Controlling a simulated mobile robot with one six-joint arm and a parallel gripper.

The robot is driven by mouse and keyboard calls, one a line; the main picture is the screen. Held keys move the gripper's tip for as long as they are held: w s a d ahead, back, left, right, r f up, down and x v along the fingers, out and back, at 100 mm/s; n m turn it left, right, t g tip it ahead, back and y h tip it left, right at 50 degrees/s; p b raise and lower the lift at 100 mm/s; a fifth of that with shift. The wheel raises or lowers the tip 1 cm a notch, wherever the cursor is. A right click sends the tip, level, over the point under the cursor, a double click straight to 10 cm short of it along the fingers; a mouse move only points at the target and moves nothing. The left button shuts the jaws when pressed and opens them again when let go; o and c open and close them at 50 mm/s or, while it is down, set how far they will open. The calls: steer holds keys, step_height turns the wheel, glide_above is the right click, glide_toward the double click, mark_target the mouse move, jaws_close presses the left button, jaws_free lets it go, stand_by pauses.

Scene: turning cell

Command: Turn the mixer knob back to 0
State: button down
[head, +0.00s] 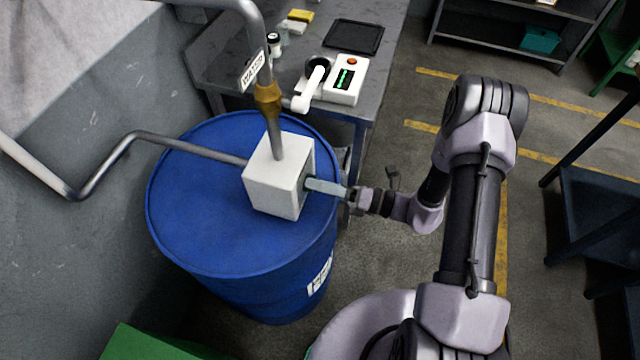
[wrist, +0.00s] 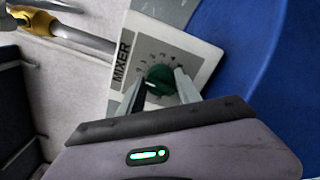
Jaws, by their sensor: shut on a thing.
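The mixer knob (wrist: 160,78) is dark green with a pale pointer mark. The fingers hide part of the dial. In the head view the panel belongs to a white box (head: 272,182) on a blue drum, and my gripper (head: 312,186) reaches its right face. The knob is mostly hidden there.
The blue drum (head: 190,200) stands under the box. Grey pipes (head: 130,137) run to the box from the left and from above, with a brass fitting (head: 267,97) and a WATER tag (head: 252,72). Behind is a grey bench (head: 225,62) with a white device (head: 346,80).

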stand_by(0.4)
steer(key=c, duration=0.8)
jaws_free()
steer(key=shift+c, duration=0.2)
steer(key=shift+d, duration=0.1)
steer(key=p+v, duration=0.2)
steer(key=v, duration=1.5)
steer(key=shift+s+d, duration=0.1)
